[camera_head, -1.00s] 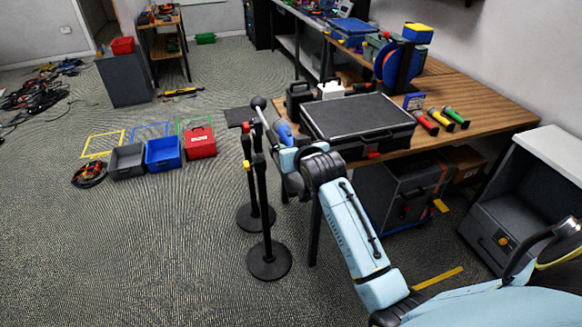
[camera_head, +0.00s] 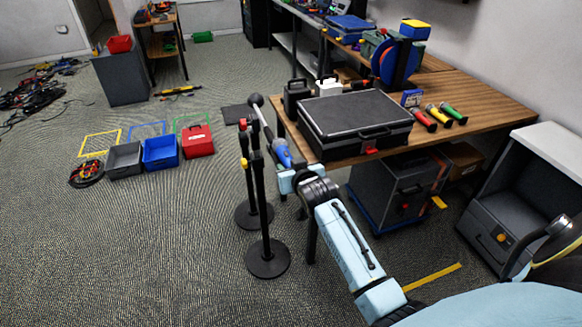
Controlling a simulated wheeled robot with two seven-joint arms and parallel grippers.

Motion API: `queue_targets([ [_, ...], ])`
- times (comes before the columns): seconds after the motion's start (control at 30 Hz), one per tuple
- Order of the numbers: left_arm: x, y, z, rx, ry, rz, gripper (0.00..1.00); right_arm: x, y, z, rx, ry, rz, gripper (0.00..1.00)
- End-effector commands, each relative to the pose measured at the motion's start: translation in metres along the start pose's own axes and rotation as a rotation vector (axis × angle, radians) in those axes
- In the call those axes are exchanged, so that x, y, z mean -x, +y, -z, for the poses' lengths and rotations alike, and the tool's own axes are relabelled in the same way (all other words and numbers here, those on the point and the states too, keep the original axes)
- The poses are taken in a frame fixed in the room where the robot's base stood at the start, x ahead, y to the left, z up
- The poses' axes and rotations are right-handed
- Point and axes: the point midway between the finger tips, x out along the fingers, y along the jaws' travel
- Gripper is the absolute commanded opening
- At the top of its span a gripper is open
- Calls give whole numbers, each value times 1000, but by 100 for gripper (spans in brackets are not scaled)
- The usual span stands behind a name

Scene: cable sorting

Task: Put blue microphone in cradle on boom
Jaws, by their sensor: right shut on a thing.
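The blue microphone (camera_head: 282,152) is held tilted in my right gripper (camera_head: 286,168), left of the table's near left corner. The gripper is shut on its lower part, and the wrist hides some of the fingers. The boom (camera_head: 263,118) is a slanted bar on a black stand, just left of the microphone, with a dark round end (camera_head: 257,99) at the top. In the picture the microphone's upper end lies close to the boom; I cannot tell whether they touch. The cradle cannot be made out clearly. My left gripper is not in view.
A black case (camera_head: 355,112) lies on the wooden table (camera_head: 480,98) right of the gripper. Two round stand bases (camera_head: 267,258) are on the floor.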

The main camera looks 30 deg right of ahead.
Motion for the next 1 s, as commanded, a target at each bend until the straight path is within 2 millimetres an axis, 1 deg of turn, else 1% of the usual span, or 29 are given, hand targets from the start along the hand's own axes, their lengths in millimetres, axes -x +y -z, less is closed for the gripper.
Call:
queue_targets([
  [0.2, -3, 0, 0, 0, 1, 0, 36, -3, 0, -6, 0, 2, 0, 7],
  [0.33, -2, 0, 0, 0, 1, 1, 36, -3, 0, -6, 0, 2, 0, 7],
  [0.37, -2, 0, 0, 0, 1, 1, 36, -3, 0, -8, 0, -1, 0, 42],
  [0.5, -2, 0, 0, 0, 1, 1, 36, -3, 0, -7, 0, -1, 0, 60],
  [0.77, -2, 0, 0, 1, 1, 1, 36, -3, 0, -7, 0, -1, 0, 60],
  [0.87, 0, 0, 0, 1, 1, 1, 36, -1, 0, -2, 0, 1, 0, 60],
  [0.93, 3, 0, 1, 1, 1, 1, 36, 2, 0, 6, 1, 2, 0, 60],
  [1.0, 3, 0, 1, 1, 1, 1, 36, 11, 0, 4, 0, 0, 0, 60],
])
